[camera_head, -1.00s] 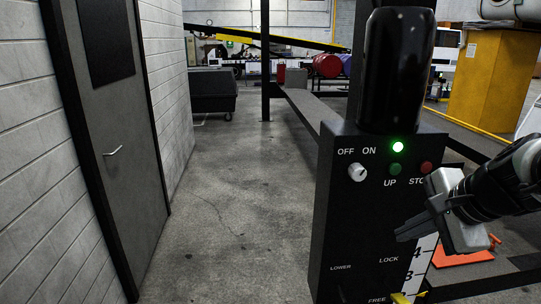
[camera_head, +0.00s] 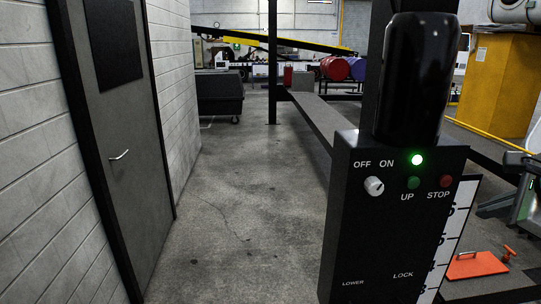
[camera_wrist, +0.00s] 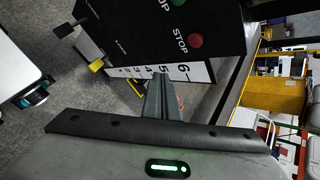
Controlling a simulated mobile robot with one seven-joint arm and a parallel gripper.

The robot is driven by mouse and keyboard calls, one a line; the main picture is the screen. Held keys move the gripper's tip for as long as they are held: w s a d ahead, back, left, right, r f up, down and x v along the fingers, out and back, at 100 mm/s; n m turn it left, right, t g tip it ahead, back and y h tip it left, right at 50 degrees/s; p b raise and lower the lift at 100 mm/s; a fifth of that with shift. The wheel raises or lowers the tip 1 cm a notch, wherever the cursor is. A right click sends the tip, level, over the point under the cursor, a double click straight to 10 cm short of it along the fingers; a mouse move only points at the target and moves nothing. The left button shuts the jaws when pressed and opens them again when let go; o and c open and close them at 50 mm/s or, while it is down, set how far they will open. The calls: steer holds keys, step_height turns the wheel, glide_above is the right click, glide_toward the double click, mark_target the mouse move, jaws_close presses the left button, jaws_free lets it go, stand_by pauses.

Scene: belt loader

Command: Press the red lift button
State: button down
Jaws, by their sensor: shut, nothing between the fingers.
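The red button (camera_head: 445,181), labelled STOP, is on the front of the black control box (camera_head: 342,235) and also shows in the wrist view (camera_wrist: 195,40). A green UP button (camera_head: 414,183) is left of it. My gripper (camera_head: 482,212) is at the right edge of the head view, right of the box and a little lower than the red button. In the wrist view, my fingers (camera_wrist: 163,78) are shut and empty. They point toward the lower edge of the box, and the red button appears above and right of the tips. I see no contact with the button.
A white knob (camera_head: 374,186) and a lit green lamp (camera_head: 417,160) are on the box. A numbered white scale (camera_head: 452,235) runs beside it. An orange plate (camera_head: 477,265) lies at the lower right. A grey door (camera_head: 130,150) is left; the floor between is clear.

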steer(key=w+p, duration=0.1)
steer(key=w, duration=0.7)
steer(key=shift+w+a, duration=0.25)
steer(key=shift+a, duration=0.1)
steer(key=shift+w, duration=0.15)
stand_by(1.6)
steer(key=shift+w, duration=0.3)
steer(key=shift+w+a, duration=0.1)
steer(key=shift+w, duration=0.35)
stand_by(0.7)
stand_by(0.3)
steer(key=shift+s, duration=0.9)
steer(key=s, duration=0.5)
steer(key=shift+d, duration=0.3)
